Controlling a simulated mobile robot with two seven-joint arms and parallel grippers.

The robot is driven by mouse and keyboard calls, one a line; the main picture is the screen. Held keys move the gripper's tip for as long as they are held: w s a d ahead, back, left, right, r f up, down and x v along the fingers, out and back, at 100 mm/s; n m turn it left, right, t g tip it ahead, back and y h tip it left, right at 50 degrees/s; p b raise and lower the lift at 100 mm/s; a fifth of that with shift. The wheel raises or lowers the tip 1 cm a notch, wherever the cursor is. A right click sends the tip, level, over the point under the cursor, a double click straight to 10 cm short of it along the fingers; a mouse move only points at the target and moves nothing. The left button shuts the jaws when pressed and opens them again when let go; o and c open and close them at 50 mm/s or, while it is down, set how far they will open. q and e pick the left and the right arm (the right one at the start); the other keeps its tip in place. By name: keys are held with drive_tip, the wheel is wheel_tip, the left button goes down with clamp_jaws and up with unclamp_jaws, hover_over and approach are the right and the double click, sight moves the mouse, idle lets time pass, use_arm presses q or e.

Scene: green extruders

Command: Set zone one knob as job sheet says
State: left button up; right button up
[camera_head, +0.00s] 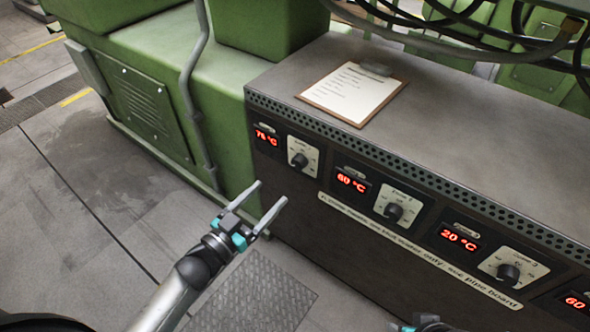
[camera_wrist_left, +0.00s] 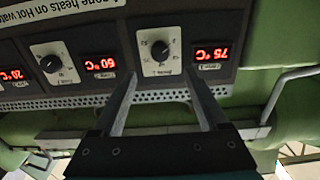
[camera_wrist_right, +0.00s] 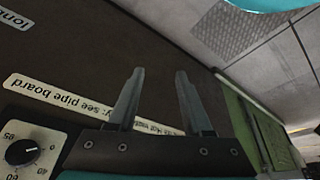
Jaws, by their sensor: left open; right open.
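The zone one knob (camera_head: 299,160) is a dark round knob on a white dial plate at the left end of the grey cabinet's front. Its red display (camera_head: 266,138) reads 75 °C. The job sheet on a clipboard (camera_head: 352,92) lies on the cabinet top; its writing is too small to read. My left gripper (camera_head: 266,200) is open and empty, below and left of the knob. In the left wrist view the knob (camera_wrist_left: 160,51) shows upside down, beyond and between the open fingers (camera_wrist_left: 160,88), apart from them. My right gripper (camera_wrist_right: 160,85) is open and empty before the cabinet front.
More knobs follow to the right: one beside a 60 °C display (camera_head: 351,180) and one beside a 20 °C display (camera_head: 459,237). A label strip (camera_head: 418,249) about hot water and the pipe board runs below. Dark hoses (camera_head: 480,45) hang over the cabinet's back. Floor at left is clear.

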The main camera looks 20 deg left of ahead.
sight(296, 166)
use_arm(q)
drive_tip(key=b+x, duration=0.3)
drive_tip(key=x, duration=0.5)
drive_tip(key=shift+w+d+f, duration=0.1)
drive_tip(key=shift+w+f, duration=0.05)
drive_tip(key=shift+w, duration=0.15)
drive_tip(key=shift+b+x, duration=0.35)
drive_tip(key=shift+x, duration=1)
use_arm(e)
drive_tip(key=w+a+r+t+y, duration=0.1)
drive_tip(key=w+a+r+t, duration=0.1)
drive_tip(key=a+r+t, duration=0.1)
drive_tip(key=shift+w+r, duration=0.4)
drive_tip(key=shift+r, duration=0.4)
use_arm(q)
drive_tip(key=shift+c, duration=0.3)
clamp_jaws()
